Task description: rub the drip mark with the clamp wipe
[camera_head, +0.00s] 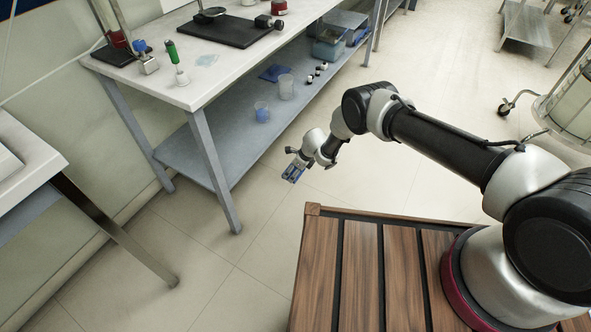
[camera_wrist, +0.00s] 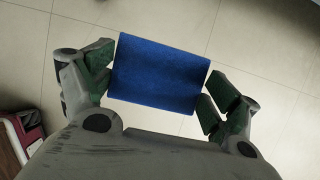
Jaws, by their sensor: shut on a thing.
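The clamp wipe appears to be the blue block (camera_wrist: 158,75) between my fingers in the wrist view. My gripper (camera_wrist: 160,84) is shut on it, with one finger at each side. In the head view my gripper (camera_head: 293,170) hangs over the floor, in front of and apart from the bench, with the blue wipe (camera_head: 292,175) at its tip. A pale blue patch on the white bench top, likely the drip mark (camera_head: 207,60), lies right of the green-handled tool. The wipe is well away from it.
A second table (camera_head: 25,150) stands left. Floor between is clear.

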